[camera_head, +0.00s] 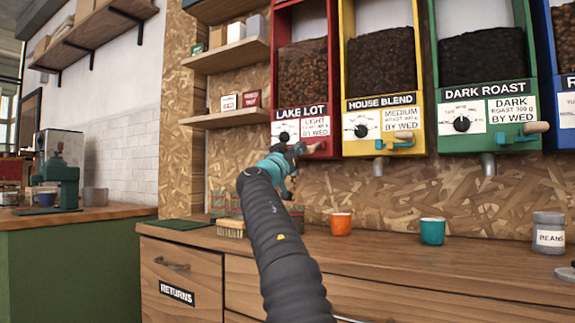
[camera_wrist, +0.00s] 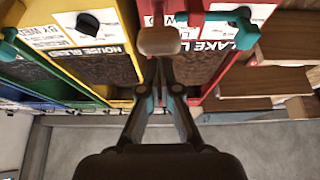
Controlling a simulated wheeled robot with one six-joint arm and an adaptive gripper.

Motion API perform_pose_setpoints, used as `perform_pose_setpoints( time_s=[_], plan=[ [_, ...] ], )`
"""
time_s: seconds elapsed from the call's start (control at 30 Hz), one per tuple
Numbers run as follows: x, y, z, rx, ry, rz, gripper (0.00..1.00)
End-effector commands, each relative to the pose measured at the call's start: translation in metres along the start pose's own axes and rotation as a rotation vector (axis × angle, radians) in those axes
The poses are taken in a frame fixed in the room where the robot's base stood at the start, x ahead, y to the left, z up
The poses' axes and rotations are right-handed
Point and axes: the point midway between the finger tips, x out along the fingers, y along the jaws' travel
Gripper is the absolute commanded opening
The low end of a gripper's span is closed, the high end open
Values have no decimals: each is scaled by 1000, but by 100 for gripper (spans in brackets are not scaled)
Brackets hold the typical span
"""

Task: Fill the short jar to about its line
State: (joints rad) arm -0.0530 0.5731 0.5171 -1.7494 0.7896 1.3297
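A squat lidded jar labelled BEANS (camera_head: 549,238) stands on the counter at the far right; I cannot tell its fill line or whether it is the short jar. My gripper (camera_head: 297,150) is raised at the red LAKE LOT dispenser (camera_head: 302,85), beside its wooden handle knob (camera_head: 313,148). In the wrist view my gripper (camera_wrist: 159,65) has its fingers drawn together, with the tips at the knob (camera_wrist: 159,41). The knob looks beyond the tips, not clearly between them. My arm hides the LAKE LOT spout and part of the counter below.
The yellow HOUSE BLEND (camera_head: 380,80) and green DARK ROAST (camera_head: 486,88) dispensers hang to the right. An orange cup (camera_head: 341,224) and a teal cup (camera_head: 432,231) stand on the wooden counter (camera_head: 390,255). A brush (camera_head: 230,229) and green mat (camera_head: 180,225) lie left.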

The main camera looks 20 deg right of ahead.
Motion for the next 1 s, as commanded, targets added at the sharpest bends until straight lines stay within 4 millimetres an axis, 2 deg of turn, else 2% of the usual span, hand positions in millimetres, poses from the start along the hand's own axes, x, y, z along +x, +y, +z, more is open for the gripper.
perform_pose_setpoints(
  time_s=[0.07, 0.37, 0.53, 0.6, 1.0],
  plan=[
    [2, 1, -15, 3, 4, 2, 0],
    [-28, 2, 1, 3, 8, 2, 0],
    [-52, 3, 11, 4, 9, 1, 0],
    [-54, 3, 7, 2, 7, 3, 0],
    [-86, 3, 21, 2, 8, 3, 0]
  ],
)
